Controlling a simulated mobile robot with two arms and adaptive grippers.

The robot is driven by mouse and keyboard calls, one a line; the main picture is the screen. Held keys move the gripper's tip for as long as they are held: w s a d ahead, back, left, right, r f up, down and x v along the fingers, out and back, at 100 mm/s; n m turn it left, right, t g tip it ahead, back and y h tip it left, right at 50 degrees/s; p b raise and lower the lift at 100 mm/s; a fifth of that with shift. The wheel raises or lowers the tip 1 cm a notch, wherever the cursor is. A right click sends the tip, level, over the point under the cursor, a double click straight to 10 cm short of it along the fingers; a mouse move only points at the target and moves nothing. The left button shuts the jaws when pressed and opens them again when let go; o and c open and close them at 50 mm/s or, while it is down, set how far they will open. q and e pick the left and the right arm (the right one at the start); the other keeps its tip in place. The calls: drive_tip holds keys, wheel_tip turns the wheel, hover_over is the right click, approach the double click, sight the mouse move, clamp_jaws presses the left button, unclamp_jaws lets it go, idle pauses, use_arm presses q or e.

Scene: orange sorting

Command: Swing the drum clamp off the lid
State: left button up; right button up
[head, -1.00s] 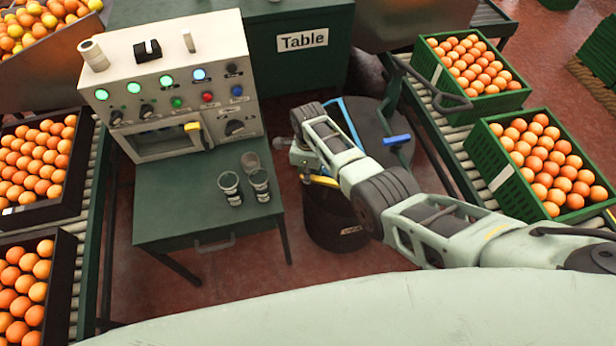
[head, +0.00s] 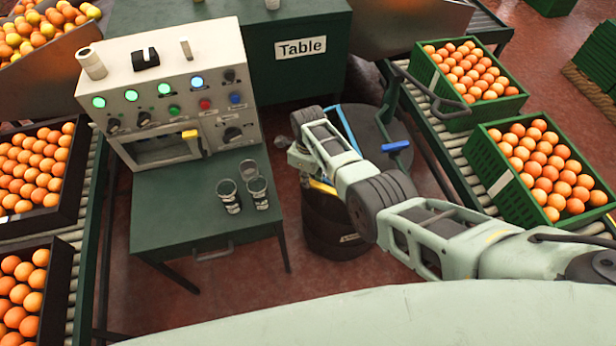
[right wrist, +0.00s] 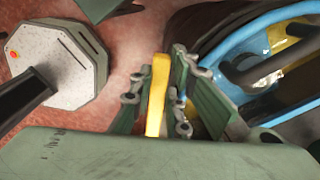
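The dark drum (head: 325,236) stands on the floor right of the green table, its dark lid (head: 372,128) partly behind my right arm. A blue clamp band (head: 348,124) curves over the lid's left part, and a blue handle (head: 395,146) shows at the lid's right. A yellow lever (head: 322,186) is at the drum's near left edge. My right gripper (right wrist: 157,95) has its fingers close on both sides of the yellow lever, which also shows in the right wrist view (right wrist: 156,90). In the head view its fingertips are mostly hidden. My left gripper is out of view.
The green table (head: 180,205) with a control box (head: 165,80) and metal cups (head: 228,195) stands left of the drum. A roller conveyor (head: 440,150) with green orange crates (head: 510,195) runs at the right. Red floor is free in front of the drum.

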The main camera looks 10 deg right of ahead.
drive_tip(key=o, duration=0.5)
drive_tip(key=shift+w+d+r, duration=0.1)
drive_tip(key=shift+w+d, duration=0.05)
drive_tip(key=shift+w, duration=0.1)
drive_tip(key=shift+o, duration=0.2)
drive_tip(key=shift+s, duration=0.1)
wheel_tip(320, 180, up, 12)
idle(0.5)
